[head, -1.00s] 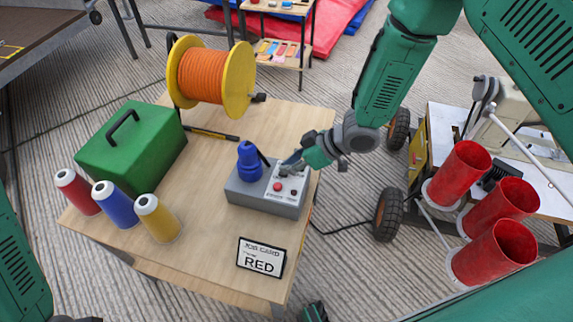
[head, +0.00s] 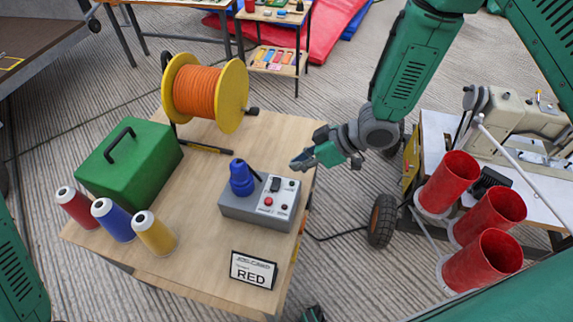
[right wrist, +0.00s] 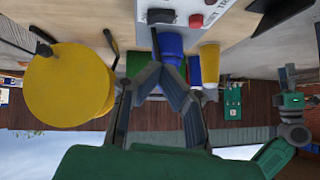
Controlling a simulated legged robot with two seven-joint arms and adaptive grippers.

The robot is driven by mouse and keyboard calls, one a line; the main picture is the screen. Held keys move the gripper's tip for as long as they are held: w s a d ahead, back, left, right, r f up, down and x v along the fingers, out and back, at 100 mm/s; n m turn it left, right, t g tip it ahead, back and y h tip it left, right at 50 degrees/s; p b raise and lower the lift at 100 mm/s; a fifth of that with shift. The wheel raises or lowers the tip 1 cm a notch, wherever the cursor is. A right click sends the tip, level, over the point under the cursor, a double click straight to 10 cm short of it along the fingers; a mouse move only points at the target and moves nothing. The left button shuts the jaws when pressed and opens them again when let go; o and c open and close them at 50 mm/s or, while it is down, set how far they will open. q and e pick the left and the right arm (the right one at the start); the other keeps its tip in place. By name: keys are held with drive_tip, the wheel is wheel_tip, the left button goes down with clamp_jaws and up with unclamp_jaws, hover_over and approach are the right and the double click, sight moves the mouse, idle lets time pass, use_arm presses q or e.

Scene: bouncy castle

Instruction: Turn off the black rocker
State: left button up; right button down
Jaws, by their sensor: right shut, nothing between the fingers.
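The black rocker (head: 275,184) is on the top panel of a grey control box (head: 250,212) on the wooden table. It also shows in the right wrist view (right wrist: 161,16), near the top edge. My right gripper (head: 299,162) is shut and empty, above and to the right of the box, apart from the rocker. Its fingers (right wrist: 168,70) show in the right wrist view. Which way the rocker is tipped is too small to tell. My left gripper is out of view.
Red cups (head: 448,182) and a sewing machine (head: 515,110) are at right.

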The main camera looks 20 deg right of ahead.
drive_tip(key=shift+s+a+v, duration=0.2)
drive_tip(key=shift+s+v, duration=0.05)
drive_tip(key=shift+v, duration=1.9)
drive_tip(key=s+d+f+m+g+h, duration=0.1)
drive_tip(key=s+d+f+m+h, duration=0.1)
drive_tip(key=s, duration=0.6)
drive_tip(key=s+d+f+m+g+h, duration=0.1)
drive_tip(key=s+d+f+m+h, duration=0.2)
drive_tip(key=s+f, duration=0.3)
drive_tip(key=s+d+f+m+g+h, duration=0.1)
drive_tip(key=s+d+f+m+h, duration=0.1)
drive_tip(key=s, duration=0.8)
wheel_tip(320, 180, down, 2)
drive_tip(key=m+h, duration=0.1)
drive_tip(key=m, duration=0.1)
drive_tip(key=shift+s+d+m, duration=0.25)
drive_tip(key=shift+d+m, duration=0.15)
